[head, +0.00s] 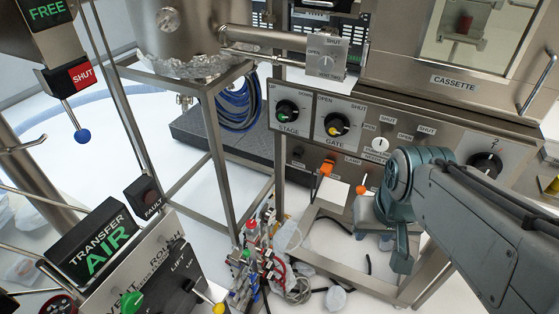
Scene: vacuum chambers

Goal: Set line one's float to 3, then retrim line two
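My gripper (383,248) hangs at the end of my arm at the right of centre, pointing down and away from me. Its fingers are partly hidden behind its own links, and I cannot tell whether they are open or shut. I see nothing held. An orange-topped knob (361,190) and an orange fitting (328,166) are just left of my wrist, below the panel. A cluster of small valves and tubing with red, green and blue parts (250,262) stands low in the middle. No float, scale or line label is readable.
A steel panel with STAGE (287,110) and GATE (337,125) knobs spans the middle. The CASSETTE chamber (455,85) is at upper right. A TRANSFER AIR console (92,240) is at lower left. A steel frame (215,150) stands left of centre. Loose cables lie on the floor.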

